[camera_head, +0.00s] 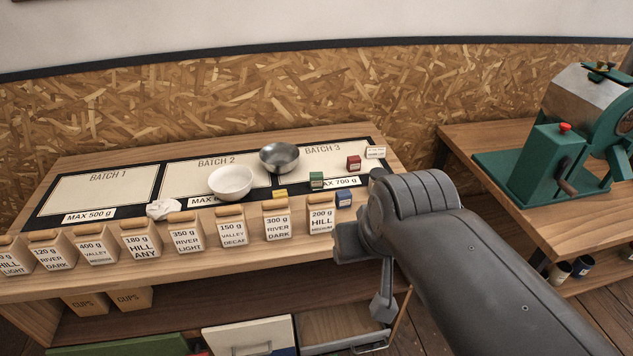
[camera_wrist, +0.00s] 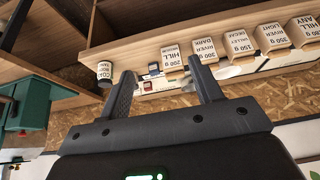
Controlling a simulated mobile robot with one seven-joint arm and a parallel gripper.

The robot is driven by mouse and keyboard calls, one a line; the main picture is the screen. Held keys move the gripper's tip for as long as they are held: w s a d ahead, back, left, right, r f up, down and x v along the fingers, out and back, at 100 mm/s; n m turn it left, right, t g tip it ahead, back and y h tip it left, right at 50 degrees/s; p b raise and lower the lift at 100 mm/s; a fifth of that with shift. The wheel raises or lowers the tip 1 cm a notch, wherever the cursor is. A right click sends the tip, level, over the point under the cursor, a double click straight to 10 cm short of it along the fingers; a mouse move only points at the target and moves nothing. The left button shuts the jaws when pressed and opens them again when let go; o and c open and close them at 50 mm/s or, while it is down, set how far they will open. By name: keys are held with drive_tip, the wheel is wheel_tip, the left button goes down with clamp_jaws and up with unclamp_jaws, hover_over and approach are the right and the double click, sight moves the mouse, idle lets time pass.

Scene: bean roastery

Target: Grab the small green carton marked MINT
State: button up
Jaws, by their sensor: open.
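The small green carton (camera_head: 316,180) stands on the bench at the lower edge of the BATCH 3 area, just right of a small yellow box. Its print is too small to read in the head view. I cannot make it out in the wrist view. My gripper (camera_wrist: 162,72) is open and empty in the wrist view, its two fingers apart below the bench's front edge in that picture. In the head view my arm comes in from the lower right, and its end is in front of the bench's right part, away from the carton.
Near the carton are a yellow box (camera_head: 280,194), a blue box (camera_head: 344,198), a red box (camera_head: 354,162), a metal bowl (camera_head: 279,157) and a white bowl (camera_head: 230,182). Labelled bags (camera_head: 278,222) line the front edge. A green machine (camera_head: 545,158) stands on the right table.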

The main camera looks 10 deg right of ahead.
drive_tip(key=shift+o, duration=0.5)
drive_tip(key=m+g, duration=0.1)
hover_over(316, 175)
drive_tip(key=s, duration=0.1)
drive_tip(key=shift+h, duration=0.3)
drive_tip(key=f, duration=1.6)
drive_tip(key=shift+s+d, duration=0.1)
drive_tip(key=shift+s, duration=0.1)
drive_tip(key=x, duration=0.5)
drive_tip(key=shift+s+f, duration=0.15)
drive_tip(key=shift+f, duration=0.3)
drive_tip(key=shift+c, duration=0.5)
